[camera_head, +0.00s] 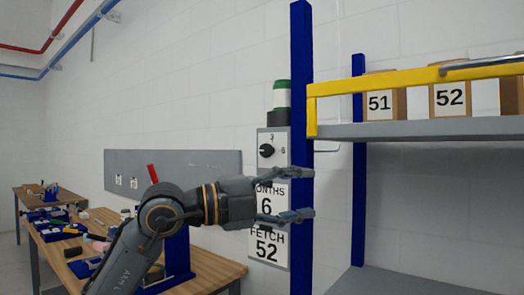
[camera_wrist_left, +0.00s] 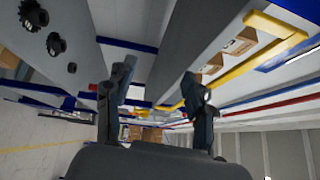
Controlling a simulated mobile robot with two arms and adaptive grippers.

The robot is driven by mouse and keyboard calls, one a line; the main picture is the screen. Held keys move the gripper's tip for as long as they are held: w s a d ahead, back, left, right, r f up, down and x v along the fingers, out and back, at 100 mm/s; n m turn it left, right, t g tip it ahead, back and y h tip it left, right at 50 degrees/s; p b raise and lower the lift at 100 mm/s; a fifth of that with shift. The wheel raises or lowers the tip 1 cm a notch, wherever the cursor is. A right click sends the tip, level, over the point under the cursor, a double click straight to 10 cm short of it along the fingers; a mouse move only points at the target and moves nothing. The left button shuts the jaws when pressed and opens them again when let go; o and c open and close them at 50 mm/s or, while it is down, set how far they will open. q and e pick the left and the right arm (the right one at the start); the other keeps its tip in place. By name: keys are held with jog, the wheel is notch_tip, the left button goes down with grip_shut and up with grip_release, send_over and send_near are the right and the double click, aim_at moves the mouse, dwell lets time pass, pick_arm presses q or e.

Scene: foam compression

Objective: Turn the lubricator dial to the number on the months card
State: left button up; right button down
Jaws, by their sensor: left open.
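The lubricator dial (camera_head: 266,150) is a small black knob on a pale plate on the wall, below a green and dark canister (camera_head: 281,95). Numbers are printed around it; a 6 seems to show at its right, and its exact setting is too small to read. The months card (camera_head: 267,207) below it reads 6, partly covered by my left gripper (camera_head: 308,194). That gripper is open and empty, below and right of the dial, its fingers pointing right. Its two spread fingers also show in the left wrist view (camera_wrist_left: 158,85). My right gripper is out of view.
A card reading FETCH 52 (camera_head: 268,248) hangs below. A blue post (camera_head: 301,100) stands just right of the dial. A shelf (camera_head: 420,129) with a yellow rail holds boxes marked 51 (camera_head: 379,103) and 52 (camera_head: 450,98). A cluttered wooden bench (camera_head: 210,270) lies lower left.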

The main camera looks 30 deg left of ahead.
aim_at(264, 151)
pick_arm(q)
jog(key=s+a+r+n+t+y, duration=0.25)
jog(key=a+r+n+y, duration=0.2)
jog(key=a, duration=0.25)
jog(key=s+a+r+n+t+y, duration=0.1)
jog(key=s+a+r+n+y, duration=0.2)
jog(key=a+y, duration=0.4)
jog(key=shift+h, duration=0.65)
jog(key=w+p, duration=0.1)
jog(key=w, duration=0.3)
jog(key=w+p, duration=0.2)
jog(key=w, duration=0.2)
jog(key=w+p, duration=0.2)
jog(key=w, duration=0.2)
jog(key=shift+w+d, duration=0.3)
jog(key=shift+w, duration=0.05)
jog(key=shift+w+f, duration=0.15)
jog(key=shift+w, duration=0.55)
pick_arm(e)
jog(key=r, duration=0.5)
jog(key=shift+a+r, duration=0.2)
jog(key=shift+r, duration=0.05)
pick_arm(q)
jog(key=shift+c, duration=0.4)
grip_shut()
